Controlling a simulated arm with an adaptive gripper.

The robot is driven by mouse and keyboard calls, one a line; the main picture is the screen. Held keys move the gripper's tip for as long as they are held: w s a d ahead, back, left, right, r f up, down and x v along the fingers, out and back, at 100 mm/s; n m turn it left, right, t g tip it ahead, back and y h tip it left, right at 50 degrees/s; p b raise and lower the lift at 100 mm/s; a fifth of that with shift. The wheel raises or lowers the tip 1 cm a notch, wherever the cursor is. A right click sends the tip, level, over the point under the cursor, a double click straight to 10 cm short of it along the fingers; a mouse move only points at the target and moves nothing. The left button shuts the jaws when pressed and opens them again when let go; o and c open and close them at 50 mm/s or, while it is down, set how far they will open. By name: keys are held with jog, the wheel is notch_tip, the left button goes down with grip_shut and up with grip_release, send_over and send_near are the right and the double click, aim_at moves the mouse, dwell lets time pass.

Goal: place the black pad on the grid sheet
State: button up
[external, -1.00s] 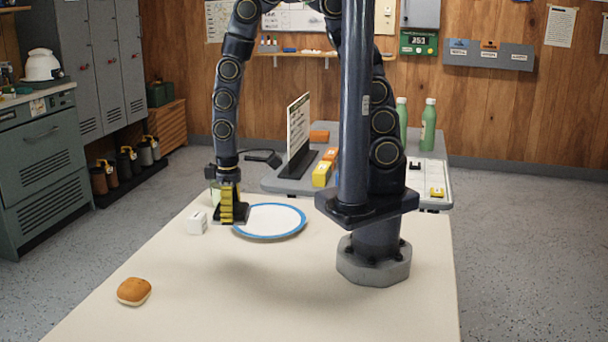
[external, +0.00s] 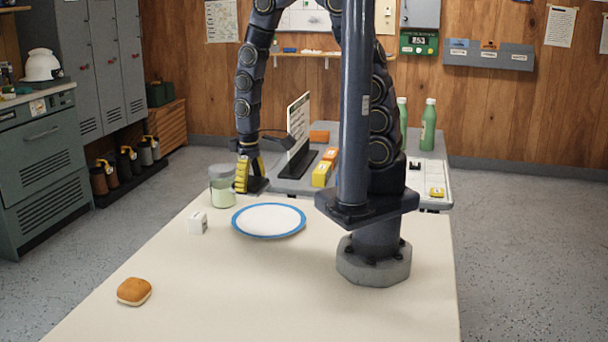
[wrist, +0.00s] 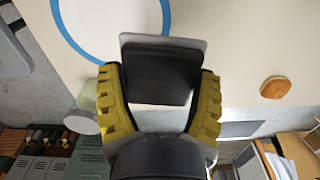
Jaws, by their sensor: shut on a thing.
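My gripper (external: 249,178) has yellow fingers and is shut on the black pad (external: 259,186), beyond the plate and near the left end of the grey back table. In the wrist view, the fingers of my gripper (wrist: 158,85) press on both sides of the black pad (wrist: 160,75), which shows a pale grey strip along one edge. A white sheet with marked squares (external: 428,174), which looks like the grid sheet, lies on the right part of the back table, apart from my gripper. A small dark piece and a yellow block are on it.
An upright sign (external: 299,130), yellow blocks (external: 322,174) and green bottles (external: 428,125) occupy the back table.

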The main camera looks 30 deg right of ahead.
jog(key=w+d+m, duration=0.4)
jog(key=w+d, duration=0.1)
jog(key=d, duration=0.7)
jog(key=w+d+m, duration=0.5)
jog(key=d, duration=0.7)
jog(key=s+d+m, duration=0.4)
jog(key=s+d, duration=0.1)
jog(key=d, duration=0.6)
jog(key=s+d+m, duration=0.3)
jog(key=s+d, duration=0.2)
jog(key=d, duration=0.7)
send_over(410, 180)
jog(key=f, duration=0.8)
jog(key=shift+s+a+f, duration=0.2)
jog(key=shift+a+f, duration=0.15)
jog(key=shift+f, duration=0.05)
jog(key=shift+w+d+f, duration=0.25)
jog(key=shift+d+f, duration=0.05)
jog(key=shift+f, duration=0.15)
notch_tip(410, 180, down, 3)
jog(key=shift+f, duration=0.1)
